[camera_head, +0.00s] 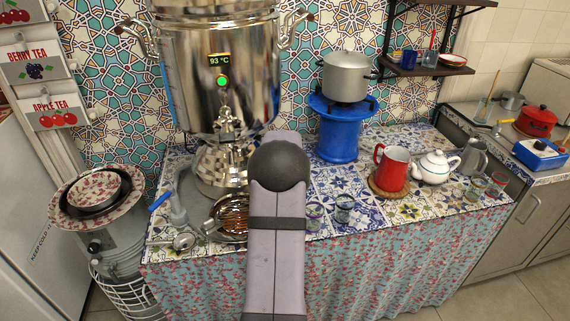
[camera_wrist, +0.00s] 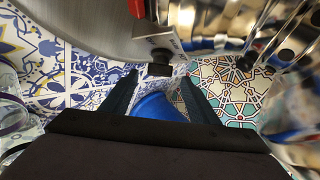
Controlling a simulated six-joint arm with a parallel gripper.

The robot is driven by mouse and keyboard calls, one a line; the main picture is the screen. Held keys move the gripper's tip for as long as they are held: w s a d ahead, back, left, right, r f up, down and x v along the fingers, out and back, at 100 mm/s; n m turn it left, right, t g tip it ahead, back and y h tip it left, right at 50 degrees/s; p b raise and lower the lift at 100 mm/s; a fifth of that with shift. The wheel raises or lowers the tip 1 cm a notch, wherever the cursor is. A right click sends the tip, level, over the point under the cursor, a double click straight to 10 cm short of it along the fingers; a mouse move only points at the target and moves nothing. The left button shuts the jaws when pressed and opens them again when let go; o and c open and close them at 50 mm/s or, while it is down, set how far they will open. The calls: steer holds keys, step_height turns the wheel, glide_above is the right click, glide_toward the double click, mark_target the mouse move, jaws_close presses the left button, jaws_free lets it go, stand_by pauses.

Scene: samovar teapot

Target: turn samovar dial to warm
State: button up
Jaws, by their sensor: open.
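The shiny metal samovar (camera_head: 190,80) stands at the back left of the tiled table. Its front display (camera_head: 219,61) reads 93 °C above a lit green light (camera_head: 223,82), and a tap (camera_head: 225,120) sits below. In the wrist view, curved metal (camera_wrist: 90,20) fills the top left. A small metal block (camera_wrist: 157,40) with a black knob-like end (camera_wrist: 160,68) hangs just beyond my gripper (camera_wrist: 160,78); I cannot tell if this is the dial. My gripper's fingers are apart with nothing held between them. In the head view my arm hides the gripper.
A blue stand (camera_head: 340,135) bears a grey pot (camera_head: 346,78). A red pitcher (camera_head: 393,170) and a white teapot (camera_head: 435,168) stand to the right. Small glasses (camera_head: 344,208) are beside my arm, and a strainer bowl (camera_head: 229,216) is left of it.

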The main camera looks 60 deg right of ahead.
steer(key=shift+p+x, duration=0.35)
steer(key=shift+x, duration=1.55)
steer(key=c, duration=1)
